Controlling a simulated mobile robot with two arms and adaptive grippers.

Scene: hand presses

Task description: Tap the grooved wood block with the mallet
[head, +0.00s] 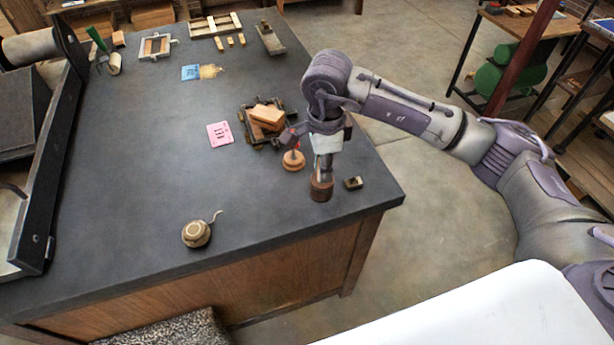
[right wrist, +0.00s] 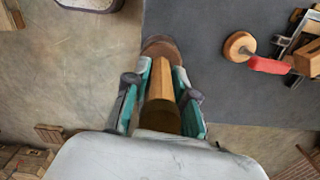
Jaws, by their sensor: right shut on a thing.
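My right gripper (head: 323,150) points down over the table's front right corner. It is shut on the mallet, whose dark brown round head (head: 320,188) hangs below it. In the right wrist view the fingers (right wrist: 160,105) close around the mallet's pale wooden handle (right wrist: 161,80), with the brown head (right wrist: 160,46) beyond. A small dark block with a pale groove (head: 353,183), seemingly the grooved wood block, lies just right of the mallet head, apart from it. I cannot tell whether the head touches the table. My left gripper is not in view.
A round wooden piece (head: 293,160) with a red handle (right wrist: 270,65) stands close left of the mallet. Behind it are a small press with wood blocks (head: 267,113) and a pink card (head: 220,134). A twine ball (head: 196,233) sits front left. The table's middle is clear.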

